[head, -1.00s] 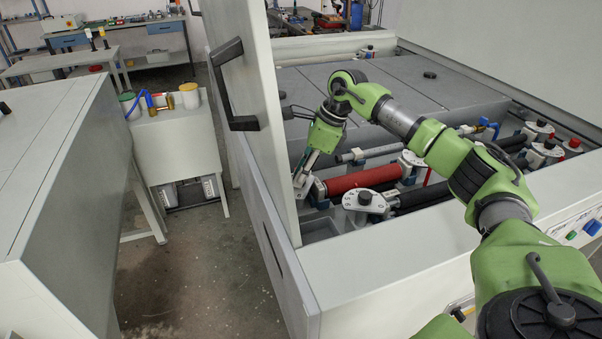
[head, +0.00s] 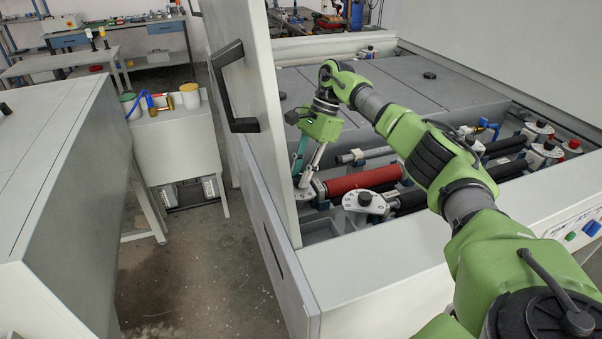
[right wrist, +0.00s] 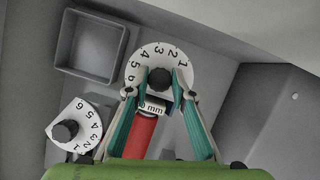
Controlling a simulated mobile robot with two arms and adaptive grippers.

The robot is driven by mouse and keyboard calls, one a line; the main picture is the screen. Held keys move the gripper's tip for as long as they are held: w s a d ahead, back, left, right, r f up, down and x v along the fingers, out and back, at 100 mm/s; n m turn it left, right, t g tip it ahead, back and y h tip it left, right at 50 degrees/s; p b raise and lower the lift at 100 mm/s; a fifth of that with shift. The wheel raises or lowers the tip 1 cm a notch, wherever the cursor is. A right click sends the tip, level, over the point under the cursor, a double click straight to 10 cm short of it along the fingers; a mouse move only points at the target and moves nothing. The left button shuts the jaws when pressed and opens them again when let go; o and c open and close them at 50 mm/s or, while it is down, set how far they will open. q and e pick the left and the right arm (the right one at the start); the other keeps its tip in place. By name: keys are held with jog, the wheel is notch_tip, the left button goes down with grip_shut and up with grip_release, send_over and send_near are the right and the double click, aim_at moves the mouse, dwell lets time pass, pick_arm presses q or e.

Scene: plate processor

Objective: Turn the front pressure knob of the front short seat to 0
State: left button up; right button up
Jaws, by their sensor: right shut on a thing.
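In the right wrist view, a black knob (right wrist: 159,80) sits on a white numbered dial (right wrist: 160,52) at the end of a red roller (right wrist: 139,138). The red roller also shows in the head view (head: 362,181). My right gripper (head: 304,186) reaches down to the roller's left end. In the wrist view, its two teal fingers stand on either side of the knob, shut on it. The lower part of the dial is hidden behind the fingers and a small label reading mm. My left gripper is not in view.
A second white dial with a black knob (right wrist: 65,131) is close beside; it also shows in the head view (head: 365,199). A grey square recess (right wrist: 94,48) lies by the gripped knob. The raised grey door panel (head: 252,110) stands just left of my gripper.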

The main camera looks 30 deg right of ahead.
dwell(0.5)
jog(key=o, duration=1.1)
jog(key=v, duration=1.2)
jog(key=shift+w, duration=0.15)
